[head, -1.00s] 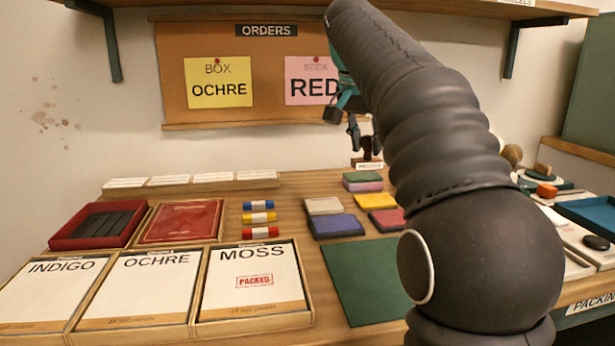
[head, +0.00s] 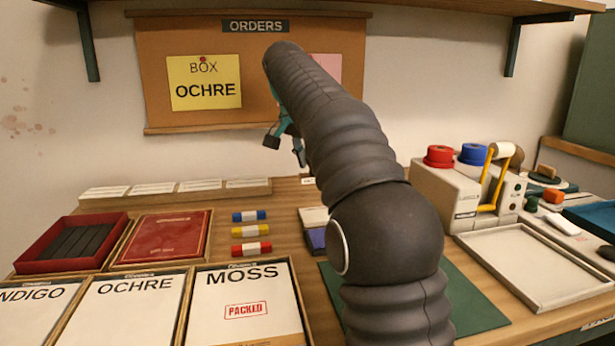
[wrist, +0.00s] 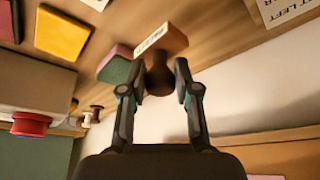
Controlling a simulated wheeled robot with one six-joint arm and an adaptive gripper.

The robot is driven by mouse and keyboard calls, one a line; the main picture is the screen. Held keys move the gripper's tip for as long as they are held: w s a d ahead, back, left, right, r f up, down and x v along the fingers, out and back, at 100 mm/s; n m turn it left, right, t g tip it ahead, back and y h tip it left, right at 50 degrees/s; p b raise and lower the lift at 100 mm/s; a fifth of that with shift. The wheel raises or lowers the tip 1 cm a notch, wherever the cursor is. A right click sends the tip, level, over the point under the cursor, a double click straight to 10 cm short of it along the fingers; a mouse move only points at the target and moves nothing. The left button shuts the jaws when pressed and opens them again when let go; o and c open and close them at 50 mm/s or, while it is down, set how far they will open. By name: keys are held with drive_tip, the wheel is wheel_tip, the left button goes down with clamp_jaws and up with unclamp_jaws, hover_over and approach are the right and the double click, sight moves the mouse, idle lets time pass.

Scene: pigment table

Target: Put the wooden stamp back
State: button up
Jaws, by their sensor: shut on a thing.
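The wooden stamp (wrist: 163,40) shows in the wrist view, with a pale labelled block and a dark, rounded wooden handle. My gripper (wrist: 160,76) has its two fingers on either side of the handle, shut on it. In the head view my gripper (head: 286,143) is in front of the lower edge of the orders board, above the back of the table. My arm hides most of the stamp there. A red "PACKED" mark shows on the MOSS box (head: 246,290).
The green mat (head: 470,300) has bare room.

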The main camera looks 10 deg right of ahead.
sight(308, 176)
drive_tip(key=shift+w+a+f, duration=0.15)
drive_tip(key=shift+f+b, duration=0.75)
drive_tip(key=shift+f, duration=1.25)
drive_tip(key=o, duration=0.9)
drive_tip(key=p+v, duration=0.3)
drive_tip(key=v, duration=0.9)
drive_tip(key=shift+p, duration=0.35)
drive_tip(key=shift+r, duration=0.1)
